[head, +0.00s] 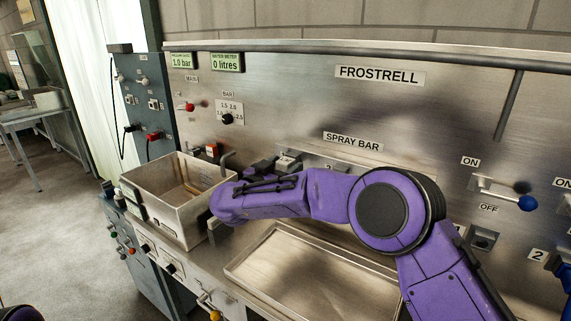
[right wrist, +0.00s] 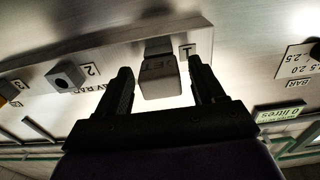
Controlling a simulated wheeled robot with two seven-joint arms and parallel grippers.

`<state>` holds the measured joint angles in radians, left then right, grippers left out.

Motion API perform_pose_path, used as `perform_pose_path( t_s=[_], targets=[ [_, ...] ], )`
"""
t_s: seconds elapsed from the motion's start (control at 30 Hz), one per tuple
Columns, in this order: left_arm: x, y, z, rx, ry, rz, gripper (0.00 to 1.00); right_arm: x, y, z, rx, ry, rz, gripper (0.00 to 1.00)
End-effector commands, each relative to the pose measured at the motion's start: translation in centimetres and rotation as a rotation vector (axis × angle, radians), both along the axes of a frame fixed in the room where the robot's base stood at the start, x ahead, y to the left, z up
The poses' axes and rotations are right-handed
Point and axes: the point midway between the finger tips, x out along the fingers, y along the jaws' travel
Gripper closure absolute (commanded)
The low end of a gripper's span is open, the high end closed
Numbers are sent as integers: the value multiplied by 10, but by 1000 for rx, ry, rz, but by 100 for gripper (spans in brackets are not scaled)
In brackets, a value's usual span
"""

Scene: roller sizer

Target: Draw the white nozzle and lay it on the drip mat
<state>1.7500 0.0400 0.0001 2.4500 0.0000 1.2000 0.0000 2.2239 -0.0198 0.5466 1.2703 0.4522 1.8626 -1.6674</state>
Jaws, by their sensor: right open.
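In the right wrist view a pale grey-white block nozzle (right wrist: 161,76), with dark lettering on its face, stands out from the spray bar beside the number 1. My right gripper (right wrist: 162,84) is open, with one finger on each side of it; I cannot tell whether they touch it. In the head view the right gripper (head: 264,168) is at the steel panel, beside a pale block (head: 289,161), partly behind my purple arm. My left gripper is out of view. A shallow metal tray (head: 240,266) lies on the counter; I cannot make out a separate drip mat.
A dark grey fitting (right wrist: 66,75) sits beside number 2 on the bar. A deep metal bin (head: 160,205) stands left of my right arm. A blue-knobbed lever (head: 527,203) is on the panel at right. The shallow tray looks empty.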

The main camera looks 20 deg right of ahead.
Motion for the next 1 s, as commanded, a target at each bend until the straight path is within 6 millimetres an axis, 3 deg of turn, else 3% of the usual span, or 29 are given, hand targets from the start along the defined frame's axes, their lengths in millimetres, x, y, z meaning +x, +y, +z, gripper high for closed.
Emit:
perform_pose_path(
  t_s=[0.2, 0.4, 1.0],
  targets=[
    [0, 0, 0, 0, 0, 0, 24, 0, 0, 0, 0, 0, 0, 35],
    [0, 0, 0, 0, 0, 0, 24, 0, 0, 0, 0, 0, 0, 100],
    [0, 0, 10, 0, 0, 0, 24, -12, 16, 1, -1, -1, 1, 100]
  ],
)
